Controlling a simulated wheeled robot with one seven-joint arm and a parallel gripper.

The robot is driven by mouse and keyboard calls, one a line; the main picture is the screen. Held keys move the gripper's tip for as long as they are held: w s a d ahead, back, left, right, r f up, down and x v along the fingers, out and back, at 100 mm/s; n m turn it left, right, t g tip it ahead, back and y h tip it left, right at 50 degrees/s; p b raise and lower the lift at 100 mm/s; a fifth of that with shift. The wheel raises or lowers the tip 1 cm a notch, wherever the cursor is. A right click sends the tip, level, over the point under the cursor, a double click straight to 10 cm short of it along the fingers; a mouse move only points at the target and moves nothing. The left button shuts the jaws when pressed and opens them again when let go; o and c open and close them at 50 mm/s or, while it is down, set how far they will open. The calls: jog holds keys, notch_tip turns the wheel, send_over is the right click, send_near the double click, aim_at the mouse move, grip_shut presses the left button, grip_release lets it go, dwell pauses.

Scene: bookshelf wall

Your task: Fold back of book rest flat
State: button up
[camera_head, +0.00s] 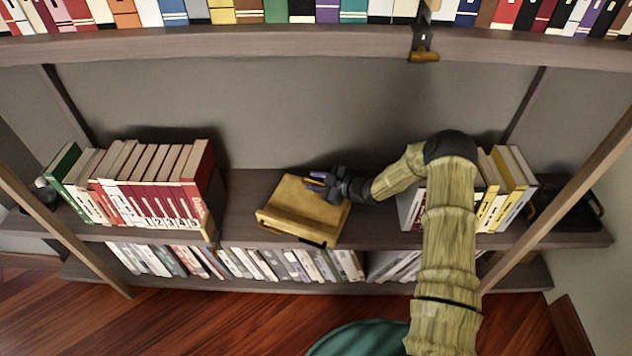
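The book rest (290,222) is a yellow-brown wooden piece on the middle shelf, near the centre of the picture. It sits slightly turned, with its near edge close to the shelf's front edge. A small dark part shows at its lower right corner. Its back looks low, but I cannot tell its exact angle from this view. My gripper (314,182) is over the far right part of the book rest, with its fingers pointing left. The fingers are small and dark with purplish tips. I cannot tell whether they touch the rest or how far apart they are.
Red and white books (150,190) stand left of the rest, with bare shelf (240,190) between. Yellow and white books (510,190) stand to the right, partly behind my arm. An upper shelf (250,45) with a clip-like object (424,42) runs above. A dark tray (570,212) lies far right.

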notch_tip(320, 180, up, 10)
jog(key=p, duration=0.2)
jog(key=shift+p, duration=0.3)
